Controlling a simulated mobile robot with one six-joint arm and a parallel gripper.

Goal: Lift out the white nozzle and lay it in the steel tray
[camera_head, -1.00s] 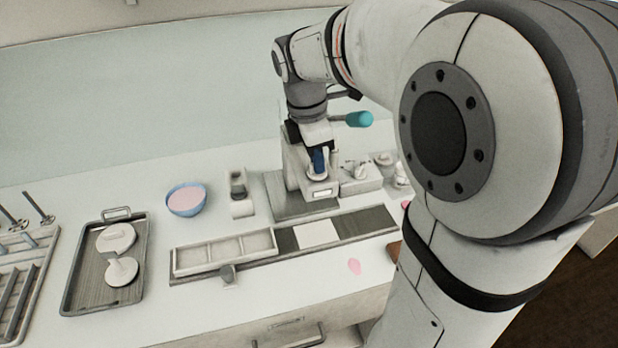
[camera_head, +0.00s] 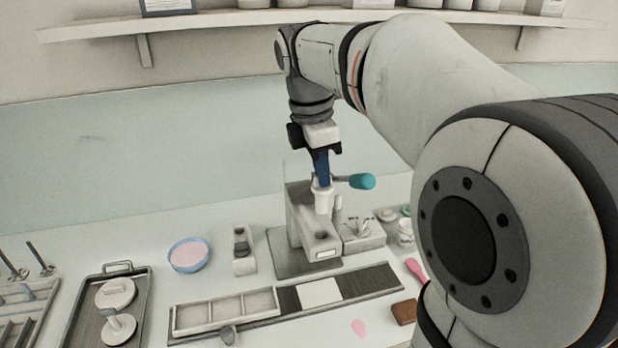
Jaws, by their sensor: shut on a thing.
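My gripper (camera_head: 322,178) points straight down, shut on the white nozzle (camera_head: 323,200). The grip itself is small in this view, and the blue fingers hide part of the nozzle's top. The steel tray (camera_head: 137,287) lies at the lower left, partly cut off by the frame's bottom edge. Two white round parts (camera_head: 116,293) lie in it, one with an upright knob.
A teal-handled lever (camera_head: 361,181) sticks out right of the nozzle. A blue bowl with pink contents (camera_head: 189,254), a small pale stand (camera_head: 243,250) and a divided tray (camera_head: 227,308) lie between mill and steel tray. A shelf (camera_head: 200,24) runs along the wall above.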

